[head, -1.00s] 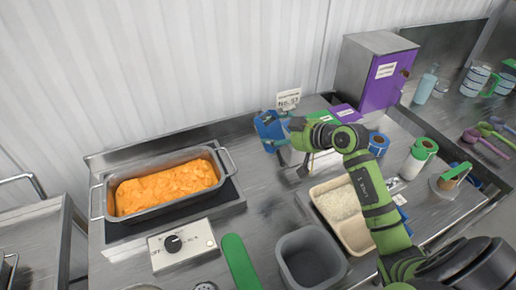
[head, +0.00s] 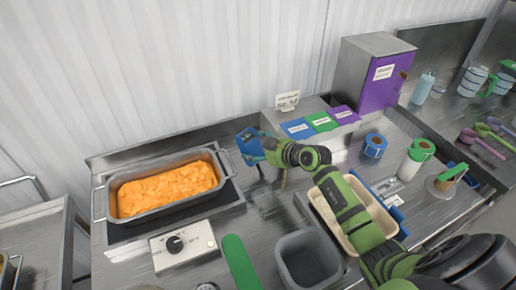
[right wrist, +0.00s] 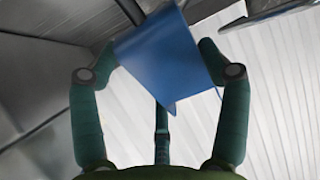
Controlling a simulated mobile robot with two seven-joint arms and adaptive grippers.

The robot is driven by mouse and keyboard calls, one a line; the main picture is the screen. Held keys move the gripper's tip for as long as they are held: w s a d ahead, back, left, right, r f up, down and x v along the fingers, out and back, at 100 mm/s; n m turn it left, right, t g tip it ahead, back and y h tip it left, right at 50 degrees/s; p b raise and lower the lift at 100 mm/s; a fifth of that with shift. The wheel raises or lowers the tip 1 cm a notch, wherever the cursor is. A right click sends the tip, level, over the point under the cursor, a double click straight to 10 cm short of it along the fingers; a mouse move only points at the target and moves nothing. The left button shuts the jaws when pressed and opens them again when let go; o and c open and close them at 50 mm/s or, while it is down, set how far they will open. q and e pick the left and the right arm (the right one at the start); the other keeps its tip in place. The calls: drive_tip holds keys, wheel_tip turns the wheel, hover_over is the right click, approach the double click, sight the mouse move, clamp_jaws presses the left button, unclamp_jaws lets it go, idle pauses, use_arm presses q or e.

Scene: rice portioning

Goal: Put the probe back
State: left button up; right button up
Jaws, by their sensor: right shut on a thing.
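My right gripper (head: 252,150) is shut on a blue object, which I take to be the probe (head: 247,144). It holds it in the air, just right of the steel pan's handle and left of the labelled box. In the right wrist view, two fingers grip the probe (right wrist: 165,58) from both sides; it looks like a flat, tilted blue piece. Its lower end is unclear. The steel box (head: 287,117) at the back has blue, green and purple labelled parts on its top. My left gripper is not in view.
A steel pan (head: 103,203) of orange food stands at the left, with a control box (head: 160,255) in front. A grey bin (head: 308,237) and a beige tray (head: 353,246), partly under my right arm, are at the front. A purple-fronted cabinet (head: 385,82) stands behind.

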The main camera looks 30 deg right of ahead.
drive_tip(key=shift+f, duration=0.1)
drive_tip(key=o, duration=1.1)
drive_tip(key=shift+o, duration=0.2)
drive_tip(key=shift+s, duration=0.15)
drive_tip(key=b+v, duration=0.1)
drive_tip(key=v, duration=1.1)
